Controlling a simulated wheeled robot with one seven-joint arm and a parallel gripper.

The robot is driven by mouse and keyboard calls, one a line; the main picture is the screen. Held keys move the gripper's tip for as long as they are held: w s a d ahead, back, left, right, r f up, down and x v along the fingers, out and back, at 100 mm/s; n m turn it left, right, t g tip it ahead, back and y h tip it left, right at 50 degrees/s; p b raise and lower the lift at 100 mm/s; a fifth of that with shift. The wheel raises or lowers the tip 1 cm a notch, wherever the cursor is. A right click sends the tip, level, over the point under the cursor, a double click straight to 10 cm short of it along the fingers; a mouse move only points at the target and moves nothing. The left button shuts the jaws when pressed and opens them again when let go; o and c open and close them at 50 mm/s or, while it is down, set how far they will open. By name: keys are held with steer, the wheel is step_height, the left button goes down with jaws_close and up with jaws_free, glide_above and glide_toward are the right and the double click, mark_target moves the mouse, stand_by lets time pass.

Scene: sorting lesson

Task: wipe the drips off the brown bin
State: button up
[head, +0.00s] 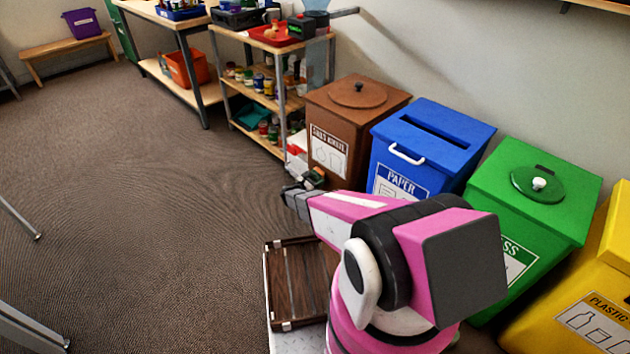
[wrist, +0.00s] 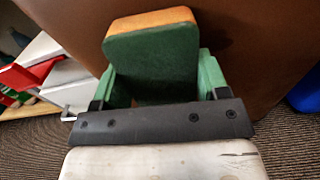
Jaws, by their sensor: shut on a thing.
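The brown bin (head: 333,115) stands by the wall, with a round lid and a black knob on top and a white label on its front. In the wrist view the brown surface (wrist: 262,50) fills the background. My gripper (wrist: 155,90) is shut on a sponge (wrist: 152,50), green with an orange-tan layer at the far side. The sponge is close to the bin's surface; I cannot tell if it touches. In the head view my gripper (head: 312,179) is low at the bin's front left, partly hidden by my arm. I see no clear drips.
A blue paper bin (head: 432,145), a green bin (head: 535,195) and a yellow bin (head: 585,290) stand to the right. A shelf (head: 262,97) with jars is left of the brown bin. White and red items (wrist: 50,72) lie close left. Open carpet (head: 130,200) spreads left.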

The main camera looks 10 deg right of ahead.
mark_target(331, 183)
steer(key=shift+w+d, duration=0.2)
steer(key=shift+d, duration=0.05)
steer(key=shift+s+d, duration=0.7)
steer(key=shift+s, duration=0.3)
steer(key=shift+s+d, duration=0.65)
steer(key=shift+s, duration=0.3)
steer(key=shift+s+d, duration=0.7)
steer(key=shift+s, duration=0.3)
steer(key=shift+a, duration=0.1)
steer(key=shift+w+a, duration=0.65)
steer(key=shift+w, duration=0.35)
steer(key=shift+w+a, duration=0.6)
steer(key=shift+w, duration=0.4)
steer(key=shift+w+a, duration=0.65)
steer(key=shift+w, duration=0.35)
steer(key=shift+s, duration=0.1)
steer(key=shift+v, duration=2.95)
